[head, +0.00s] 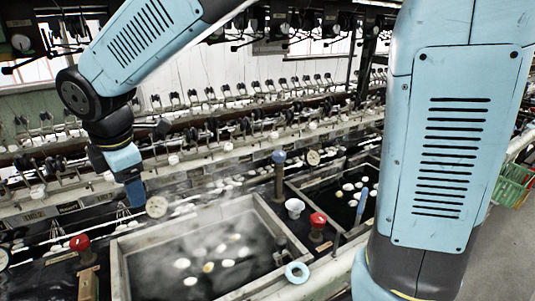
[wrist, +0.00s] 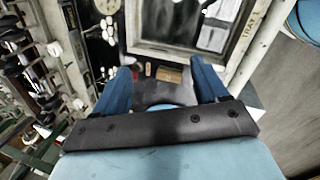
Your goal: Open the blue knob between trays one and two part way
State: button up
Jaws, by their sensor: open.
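The blue knob (head: 279,157) tops an upright post at the back, between the steaming near tray (head: 118,270) and the darker tray (head: 330,168) to its right. I cannot tell how far it is turned. My gripper (head: 134,203) hangs fingers-down at the left of the near tray, well left of the blue knob and apart from it. In the wrist view my gripper (wrist: 162,76) is open, its two blue fingers wide apart with nothing held. The blue knob is not clearly visible there.
Red knobs stand left of the near tray (head: 80,242) and between the trays (head: 318,220). A white cup (head: 294,207) and a pale blue ring (head: 297,272) are near the latter. A green crate (head: 514,183) is at right.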

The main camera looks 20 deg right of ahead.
jog(key=d+r+m+t+h, duration=0.1)
jog(key=d+r+m, duration=0.1)
jog(key=d+m, duration=0.75)
jog(key=d+r+m+t, duration=0.1)
jog(key=d+r+m, duration=0.25)
jog(key=d, duration=1.05)
jog(key=s+d+f+m, duration=0.1)
jog(key=s+d+m, duration=0.2)
jog(key=d+m, duration=0.45)
jog(key=m+t+y, duration=0.5)
jog(key=m+y, duration=1.1)
jog(key=m, duration=1.2)
send_near(274, 152)
jog(key=x, duration=1)
jog(key=shift+w+f, duration=0.1)
jog(key=shift+f, duration=0.05)
